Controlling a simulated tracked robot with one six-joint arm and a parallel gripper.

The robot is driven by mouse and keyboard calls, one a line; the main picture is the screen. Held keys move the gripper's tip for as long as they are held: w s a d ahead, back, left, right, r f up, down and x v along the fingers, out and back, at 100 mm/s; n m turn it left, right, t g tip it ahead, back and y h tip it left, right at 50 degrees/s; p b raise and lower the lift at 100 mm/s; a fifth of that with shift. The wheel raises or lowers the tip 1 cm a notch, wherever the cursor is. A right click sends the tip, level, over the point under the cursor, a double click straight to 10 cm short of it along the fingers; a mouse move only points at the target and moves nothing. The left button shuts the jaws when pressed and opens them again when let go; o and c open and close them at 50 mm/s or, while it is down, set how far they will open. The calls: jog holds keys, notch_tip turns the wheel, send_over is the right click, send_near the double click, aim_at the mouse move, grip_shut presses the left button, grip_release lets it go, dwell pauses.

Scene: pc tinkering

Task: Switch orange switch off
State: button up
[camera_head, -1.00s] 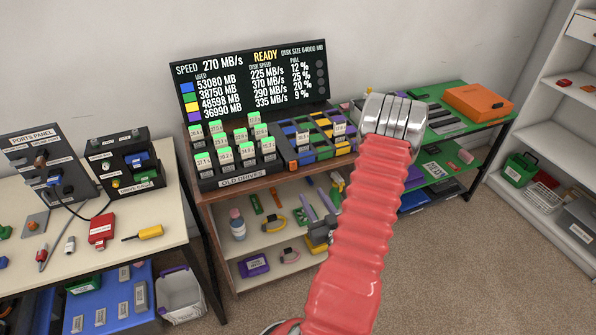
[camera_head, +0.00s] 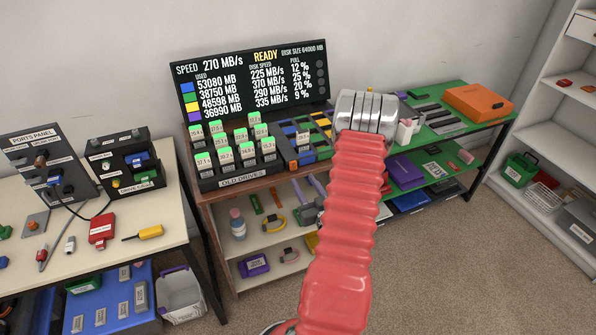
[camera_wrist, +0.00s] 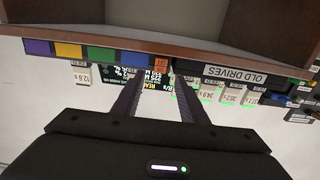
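The orange switch (camera_head: 294,165) is a small orange block at the front of the drive unit, between the OLD DRIVES tray (camera_head: 241,180) and the coloured slots. In the wrist view, which is upside down, the orange switch (camera_wrist: 161,66) is small, and whether it is on or off cannot be read. My gripper (camera_wrist: 158,84) has its two dark fingers apart with nothing clearly held between them. The orange switch appears just beyond the fingertips, apart from them.
A screen (camera_head: 250,80) reading READY stands behind the drives. Several green-topped drives stand in the OLD DRIVES tray. A ports panel (camera_head: 48,165) is on the left table, and a green table (camera_head: 440,130) is at right. The floor in front is clear.

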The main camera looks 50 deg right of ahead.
aim_at(294, 166)
jog(key=x, duration=0.6)
jog(key=shift+w+d, duration=0.15)
jog(key=shift+w, duration=0.15)
grip_shut()
